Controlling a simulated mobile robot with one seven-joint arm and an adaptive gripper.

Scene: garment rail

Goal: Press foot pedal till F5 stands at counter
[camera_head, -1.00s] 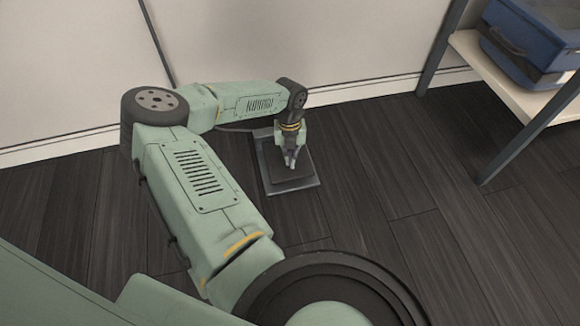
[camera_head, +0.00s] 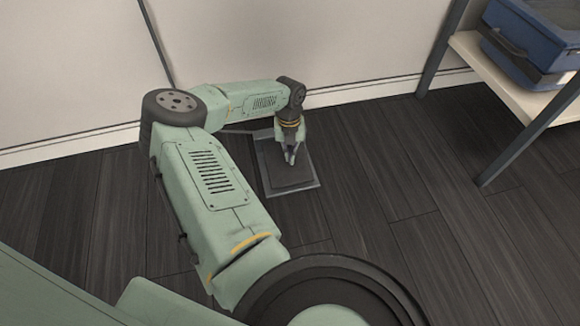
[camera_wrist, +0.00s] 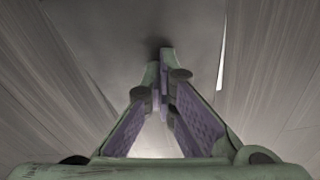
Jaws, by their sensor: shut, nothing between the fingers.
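The foot pedal (camera_head: 292,178) is a flat dark plate in a grey frame on the floor close to the wall. My gripper (camera_head: 290,160) is over the pedal's middle, pointing down, shut and empty. In the wrist view the fingertips of my gripper (camera_wrist: 161,60) come together just over the dark grey pedal surface (camera_wrist: 110,50). I cannot tell whether the tips touch it. Neither the garment F5 nor the counter shows in these views.
A shelf (camera_head: 500,85) with grey legs stands at the right, holding a blue bin (camera_head: 530,45). A white wall (camera_head: 330,40) rises behind the pedal. The dark plank floor (camera_head: 390,190) between pedal and shelf is clear.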

